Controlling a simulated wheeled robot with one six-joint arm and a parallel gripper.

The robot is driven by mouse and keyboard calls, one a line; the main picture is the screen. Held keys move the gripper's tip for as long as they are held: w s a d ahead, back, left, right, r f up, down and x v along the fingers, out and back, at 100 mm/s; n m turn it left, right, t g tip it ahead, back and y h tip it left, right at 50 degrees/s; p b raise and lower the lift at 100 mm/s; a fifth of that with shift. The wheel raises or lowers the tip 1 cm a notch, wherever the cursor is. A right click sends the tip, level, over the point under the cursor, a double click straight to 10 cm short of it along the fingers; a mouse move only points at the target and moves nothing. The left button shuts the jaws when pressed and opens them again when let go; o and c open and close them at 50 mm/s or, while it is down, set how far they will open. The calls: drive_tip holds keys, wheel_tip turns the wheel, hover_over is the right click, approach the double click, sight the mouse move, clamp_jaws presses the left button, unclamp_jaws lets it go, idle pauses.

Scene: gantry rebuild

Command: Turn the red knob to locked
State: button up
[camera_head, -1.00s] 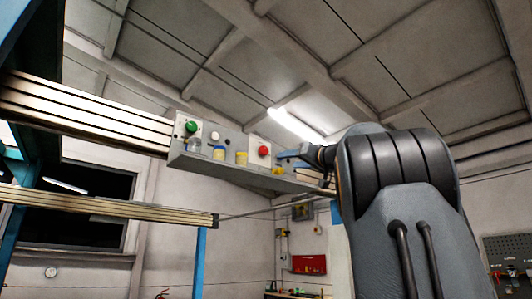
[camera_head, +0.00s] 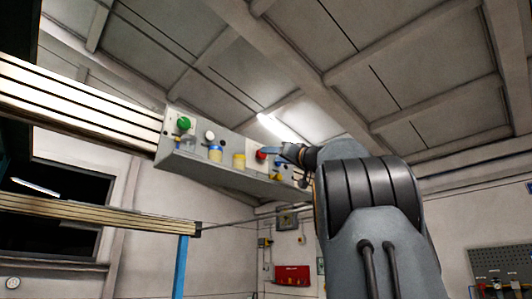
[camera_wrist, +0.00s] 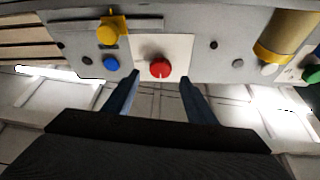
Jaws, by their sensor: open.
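The red knob (camera_wrist: 160,68) sits on a white plate (camera_wrist: 174,45) on the front of a grey panel, ahead of my gripper. In the wrist view my gripper (camera_wrist: 158,82) is open, with its two blue fingers below and to either side of the knob. I see no contact with it. Any locked marking is too small to read.
The grey panel (camera_head: 190,164) also carries a green knob (camera_head: 184,123), a white knob (camera_head: 210,135) and small yellow and blue items. In the wrist view a yellow part (camera_wrist: 112,28) and a blue button (camera_wrist: 111,63) lie left of the red knob. A yellow cylinder (camera_wrist: 288,37) is at right.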

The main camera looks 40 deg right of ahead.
sight(260, 155)
drive_tip(key=shift+p+x, duration=1.85)
drive_tip(key=shift+x, duration=0.8)
drive_tip(key=c, duration=1)
drive_tip(key=shift+c, duration=0.2)
